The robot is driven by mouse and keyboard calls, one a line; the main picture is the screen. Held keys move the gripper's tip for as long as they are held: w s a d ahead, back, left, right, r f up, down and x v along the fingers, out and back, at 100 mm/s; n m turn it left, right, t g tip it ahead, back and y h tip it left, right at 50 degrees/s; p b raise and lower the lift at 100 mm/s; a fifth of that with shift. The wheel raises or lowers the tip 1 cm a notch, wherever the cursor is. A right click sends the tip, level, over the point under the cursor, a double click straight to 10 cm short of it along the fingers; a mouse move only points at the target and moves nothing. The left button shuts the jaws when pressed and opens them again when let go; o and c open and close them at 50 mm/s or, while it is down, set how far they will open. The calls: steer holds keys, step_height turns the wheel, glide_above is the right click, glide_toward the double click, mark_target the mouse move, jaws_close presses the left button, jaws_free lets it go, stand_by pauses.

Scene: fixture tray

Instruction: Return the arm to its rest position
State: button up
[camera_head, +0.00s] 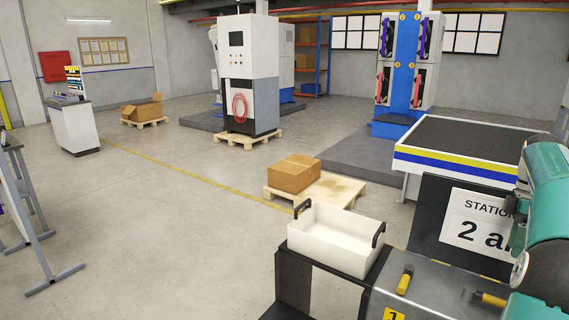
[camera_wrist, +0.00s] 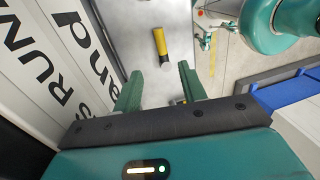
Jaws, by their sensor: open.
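My gripper (camera_wrist: 160,84) shows in the wrist view with its two green fingers apart and nothing held between them. A yellow and black cylindrical piece (camera_wrist: 160,44) lies on a grey metal surface beyond the fingertips, apart from them. In the head view, my teal arm fills the right edge, and I cannot make out the fingers there. One yellow piece with a dark end (camera_head: 404,281) lies on the grey fixture top (camera_head: 432,300). Another yellow piece (camera_head: 490,298) lies further right, partly cut off by my arm.
A white bin (camera_head: 330,246) with black handles stands left of the fixture top. A "Station 2" sign (camera_head: 478,228) on a dark panel rises behind the top, close to my arm. A pallet with a cardboard box (camera_head: 294,173) stands beyond. Open floor lies to the left.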

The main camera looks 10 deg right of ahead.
steer(key=w+a+r+m+t+h, duration=0.1)
steer(key=w+a+r+m, duration=0.1)
steer(key=a, duration=1.1)
steer(key=w+a+r+m+t+h, duration=0.1)
steer(key=a+r+m+h, duration=0.15)
steer(key=a, duration=1.05)
steer(key=s+a+f+m+t, duration=0.1)
steer(key=s+a+f, duration=0.2)
steer(key=a, duration=0.4)
steer(key=s+a+f+m+t+y, duration=0.1)
steer(key=s+a+f+m+t, duration=0.1)
steer(key=s+a, duration=0.3)
steer(key=s+a+f+m+t+y, duration=0.1)
steer(key=s+a+f, duration=0.3)
steer(key=a, duration=0.5)
steer(key=shift+s+f+t, duration=0.35)
steer(key=shift+s+t, duration=0.15)
steer(key=shift+t, duration=0.1)
steer(key=shift+d+m, duration=0.1)
steer(key=shift+m, duration=0.15)
steer(key=shift+c, duration=0.5)
steer(key=shift+d, duration=0.15)
